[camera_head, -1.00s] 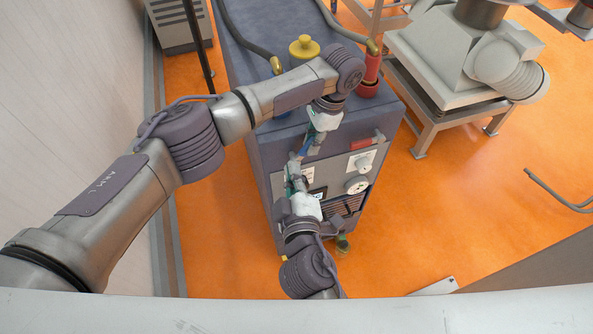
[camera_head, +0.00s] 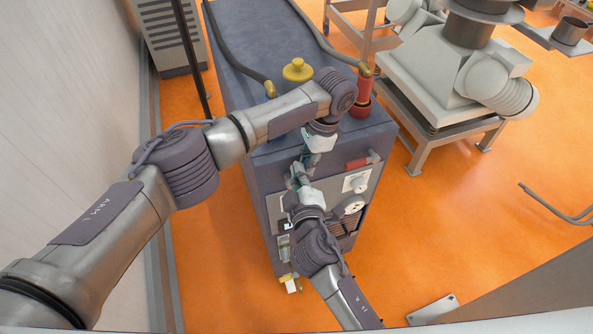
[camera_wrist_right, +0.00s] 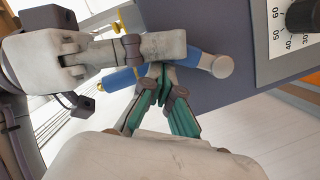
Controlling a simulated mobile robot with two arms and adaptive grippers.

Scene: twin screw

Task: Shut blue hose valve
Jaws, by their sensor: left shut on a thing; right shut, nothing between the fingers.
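The blue hose valve shows in the right wrist view as a blue cylinder (camera_wrist_right: 125,78) with a grey rounded end to the right. In the head view it is mostly hidden by my grippers at the cabinet's upper left front. My left gripper (camera_head: 306,158) reaches down from above and is shut on the blue valve; its pale finger lies across it in the wrist view. My right gripper (camera_head: 297,178) comes from below, just under the left one. Its green fingers (camera_wrist_right: 163,88) are shut and empty, with tips close to the blue valve; contact cannot be told.
A yellow knob (camera_head: 298,70), a red cylinder (camera_head: 362,95) and hoses are on top.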

